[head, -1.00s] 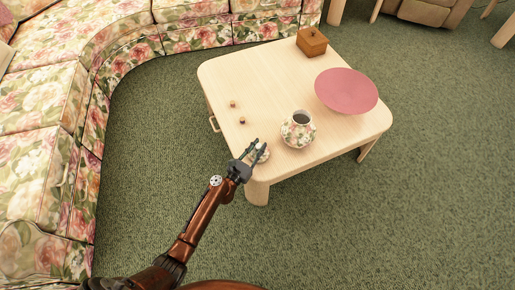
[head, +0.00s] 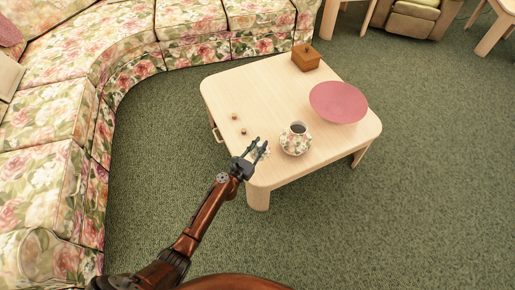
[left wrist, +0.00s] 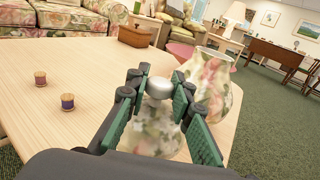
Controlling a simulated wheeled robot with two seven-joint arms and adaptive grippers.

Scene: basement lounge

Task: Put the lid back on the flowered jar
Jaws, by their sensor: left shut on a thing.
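The flowered jar (head: 296,144) stands upright and open-topped near the front edge of the table. It also shows in the left wrist view (left wrist: 215,95), right of and beyond my fingers. My left gripper (head: 261,146) is shut on the lid, just left of the jar and apart from it. In the left wrist view the lid (left wrist: 155,138) has a flowered body and a pale silvery knob (left wrist: 159,88), which sits between the green-padded fingers (left wrist: 158,100). In the head view the gripper hides most of the lid. Its height above the table is hard to tell. My right gripper is not in view.
A flowered sofa (head: 50,165) curves along the left and back. The tabletop's middle is clear.

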